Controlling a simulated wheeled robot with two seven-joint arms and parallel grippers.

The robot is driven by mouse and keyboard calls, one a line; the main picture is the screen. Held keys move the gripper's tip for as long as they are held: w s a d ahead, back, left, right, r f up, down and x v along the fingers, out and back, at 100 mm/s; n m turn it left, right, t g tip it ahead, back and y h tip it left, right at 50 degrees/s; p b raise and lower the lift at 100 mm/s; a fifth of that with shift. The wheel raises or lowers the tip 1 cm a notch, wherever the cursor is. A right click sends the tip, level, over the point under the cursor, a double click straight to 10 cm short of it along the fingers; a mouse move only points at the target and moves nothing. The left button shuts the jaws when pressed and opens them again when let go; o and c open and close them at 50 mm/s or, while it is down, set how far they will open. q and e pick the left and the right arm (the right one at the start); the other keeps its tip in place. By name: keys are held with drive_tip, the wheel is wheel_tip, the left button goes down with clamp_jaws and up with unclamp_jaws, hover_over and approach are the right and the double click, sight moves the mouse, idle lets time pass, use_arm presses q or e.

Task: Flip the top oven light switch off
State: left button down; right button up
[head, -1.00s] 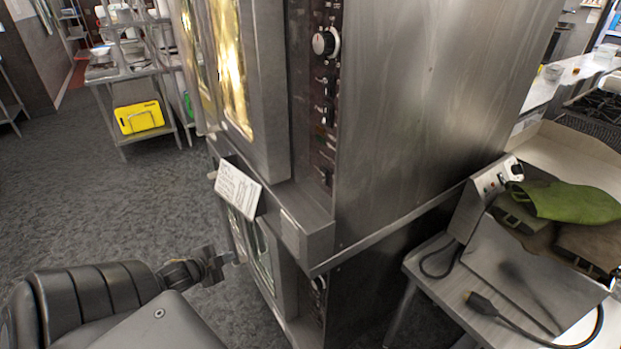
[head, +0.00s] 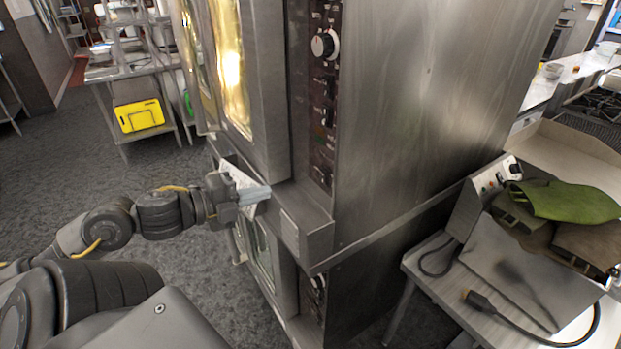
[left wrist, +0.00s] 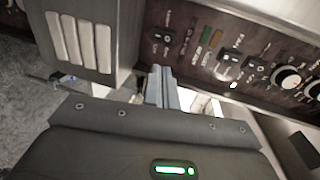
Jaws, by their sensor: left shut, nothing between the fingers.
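The upper oven's dark control panel (head: 324,130) is on the narrow front right of the glass doors, with a round knob and several small black switches. The lowest switch (head: 322,172) sits apart from the others; in the left wrist view a black switch (left wrist: 162,39) stands alone at the panel's left end. The labels are too small to read, so I cannot tell which switch is the light's. My left gripper (head: 264,193) is shut and empty, left of and a little below the lowest switch, apart from it. In the left wrist view its fingertips (left wrist: 163,74) point towards the panel.
A steel ledge (head: 300,215) with a vent juts out below the panel. A white paper card (head: 236,172) is partly hidden behind my gripper. The lower oven stands underneath. A side table (head: 440,262) with a cable and green cloth is at the right.

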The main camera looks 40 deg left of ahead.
use_arm(q)
drive_tip(key=p, duration=0.2)
approach(323, 175)
drive_tip(key=x, duration=0.4)
drive_tip(key=shift+w+f, duration=0.25)
drive_tip(key=shift+f, duration=0.1)
drive_tip(key=shift+p+x, duration=0.35)
drive_tip(key=shift+x, duration=0.5)
drive_tip(key=shift+w+r, duration=0.15)
drive_tip(key=shift+w+d, duration=0.1)
drive_tip(key=shift+w, duration=0.25)
drive_tip(key=shift+s+r, duration=0.1)
drive_tip(key=shift+s, duration=0.05)
